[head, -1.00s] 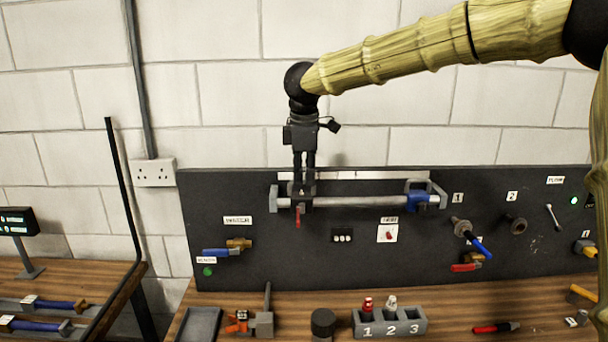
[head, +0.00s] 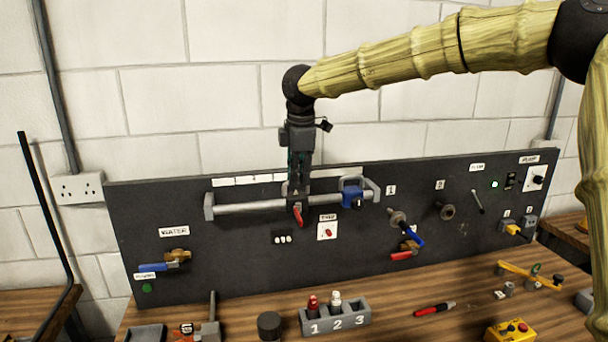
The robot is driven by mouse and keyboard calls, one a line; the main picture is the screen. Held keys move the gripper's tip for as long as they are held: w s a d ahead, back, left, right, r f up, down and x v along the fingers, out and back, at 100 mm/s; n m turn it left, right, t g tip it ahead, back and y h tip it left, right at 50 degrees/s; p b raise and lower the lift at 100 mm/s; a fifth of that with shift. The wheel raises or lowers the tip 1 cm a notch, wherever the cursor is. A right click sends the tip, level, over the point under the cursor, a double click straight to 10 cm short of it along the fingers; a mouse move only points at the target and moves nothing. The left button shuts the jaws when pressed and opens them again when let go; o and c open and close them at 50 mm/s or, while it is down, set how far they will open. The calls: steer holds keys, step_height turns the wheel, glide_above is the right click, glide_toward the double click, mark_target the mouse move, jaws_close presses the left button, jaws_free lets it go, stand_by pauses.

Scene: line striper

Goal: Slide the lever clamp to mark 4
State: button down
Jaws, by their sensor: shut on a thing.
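The lever clamp (head: 297,208) is a dark block with a red lever (head: 299,217) pointing down. It sits on a grey horizontal rail (head: 248,208) on the dark panel, right of the rail's middle. My gripper (head: 297,187) comes from above and is shut on the clamp's top. A white mark strip (head: 235,181) runs above the rail; its numbers are too small to read, and my gripper hides part of it. A blue block (head: 352,194) sits near the rail's right end, apart from the clamp.
Below the rail are a small counter (head: 283,239) and a white switch plate (head: 327,231). Valves with blue and red handles (head: 407,240) are to the right. A numbered holder (head: 336,318) stands on the bench. The rail between clamp and blue block is clear.

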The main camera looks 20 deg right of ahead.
mark_target(301, 203)
steer(key=shift+r, duration=0.1)
steer(key=c, duration=1.5)
jaws_free()
steer(key=r, duration=0.4)
steer(key=s+r, duration=0.1)
steer(key=r, duration=0.2)
steer(key=s+r, duration=0.1)
steer(key=r, duration=0.3)
steer(key=shift+s+r, duration=0.15)
steer(key=shift+r, duration=0.2)
steer(key=shift+f, duration=0.1)
